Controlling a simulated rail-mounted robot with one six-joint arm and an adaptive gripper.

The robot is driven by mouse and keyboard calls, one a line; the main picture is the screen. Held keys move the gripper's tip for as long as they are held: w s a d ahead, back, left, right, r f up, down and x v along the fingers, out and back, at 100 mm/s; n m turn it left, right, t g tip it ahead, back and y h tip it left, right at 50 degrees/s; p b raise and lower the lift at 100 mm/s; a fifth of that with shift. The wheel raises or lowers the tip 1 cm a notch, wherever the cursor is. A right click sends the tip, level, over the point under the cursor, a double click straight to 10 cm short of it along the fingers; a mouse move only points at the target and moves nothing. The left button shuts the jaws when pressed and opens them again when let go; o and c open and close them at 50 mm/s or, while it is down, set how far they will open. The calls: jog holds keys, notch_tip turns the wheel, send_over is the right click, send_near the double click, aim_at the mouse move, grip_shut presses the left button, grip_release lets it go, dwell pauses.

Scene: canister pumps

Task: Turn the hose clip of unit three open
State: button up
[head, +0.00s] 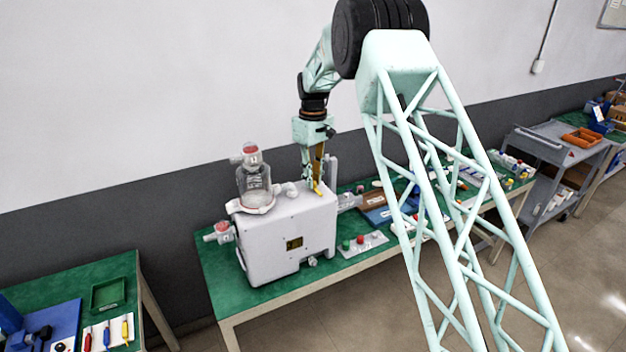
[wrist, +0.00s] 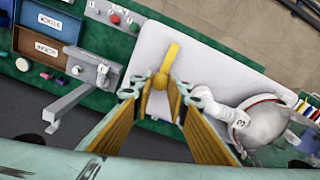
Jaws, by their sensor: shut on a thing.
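The pump unit is a white box (head: 285,240) on the green bench, with a clear canister (head: 254,180) on its top left. In the wrist view a white fitting beside the canister bears the number 3 (wrist: 240,124). The yellow hose clip (wrist: 172,54) has a round hub and a flat lever, and lies over the white top of the box. My gripper (wrist: 161,92) is shut on the clip, its fingertips at either side of the hub. In the head view my gripper (head: 317,187) points down at the top right of the box. The hose itself is hard to make out.
A control panel with red and green buttons (head: 362,244) stands right of the unit. Brown and blue trays (head: 372,205) lie farther right. In the wrist view a grey bar on a bracket (wrist: 70,105) stands close to my left finger.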

dwell(0.3)
jog(key=o, duration=0.8)
jog(key=shift+o, duration=0.2)
jog(key=shift+r, duration=0.2)
notch_tip(320, 180, up, 12)
jog(key=shift+f, duration=0.15)
dwell(0.4)
